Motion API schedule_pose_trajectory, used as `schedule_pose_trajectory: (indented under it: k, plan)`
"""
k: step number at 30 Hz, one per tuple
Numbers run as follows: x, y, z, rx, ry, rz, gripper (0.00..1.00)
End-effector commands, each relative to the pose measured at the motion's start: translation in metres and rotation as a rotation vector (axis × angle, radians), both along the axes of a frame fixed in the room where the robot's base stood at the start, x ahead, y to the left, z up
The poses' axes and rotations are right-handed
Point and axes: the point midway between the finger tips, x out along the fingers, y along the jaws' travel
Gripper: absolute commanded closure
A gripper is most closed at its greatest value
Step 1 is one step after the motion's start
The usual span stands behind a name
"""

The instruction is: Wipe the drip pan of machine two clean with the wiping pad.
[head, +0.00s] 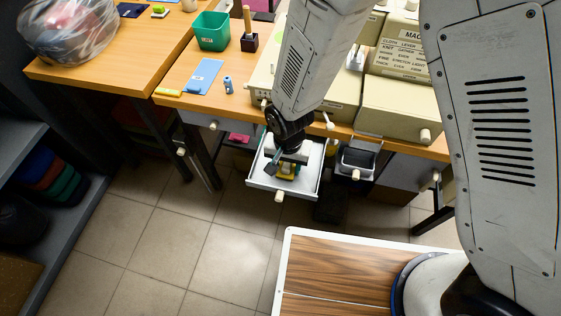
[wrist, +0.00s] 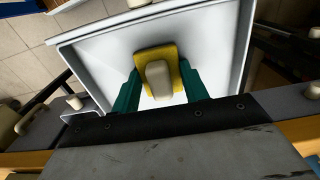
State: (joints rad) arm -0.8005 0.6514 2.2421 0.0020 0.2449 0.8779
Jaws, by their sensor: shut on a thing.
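The wiping pad (wrist: 143,57) is yellow with a beige grip block (wrist: 158,79). My gripper (wrist: 158,88) is shut on that block, with a teal finger on each side. The pad is inside a white, open drawer-like tray (wrist: 100,55), which also shows pulled out below the bench edge in the head view (head: 262,178). I cannot tell whether the pad touches the tray floor. My gripper (head: 288,166) partly hides the pad in the head view. A smaller dark-lined pan (head: 357,160) sticks out to the right. No label shows which is machine two's drip pan.
Beige machines (head: 398,108) stand on the wooden bench (head: 178,75). A green bin (head: 212,31), a blue sheet (head: 204,76) and a bagged bundle (head: 68,28) lie to the left. A dark shelf (head: 55,215) stands at far left.

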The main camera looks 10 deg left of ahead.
Motion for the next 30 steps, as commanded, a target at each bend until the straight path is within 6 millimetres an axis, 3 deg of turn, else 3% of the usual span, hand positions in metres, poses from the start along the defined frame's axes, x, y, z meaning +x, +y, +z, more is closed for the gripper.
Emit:
schedule_pose_trajectory:
  k: [21,30]
  plan:
    - [-0.004,-0.043,0.000,-0.003,0.003,0.000,0.77]
    - [-0.004,-0.044,0.000,-0.001,0.001,0.001,0.77]
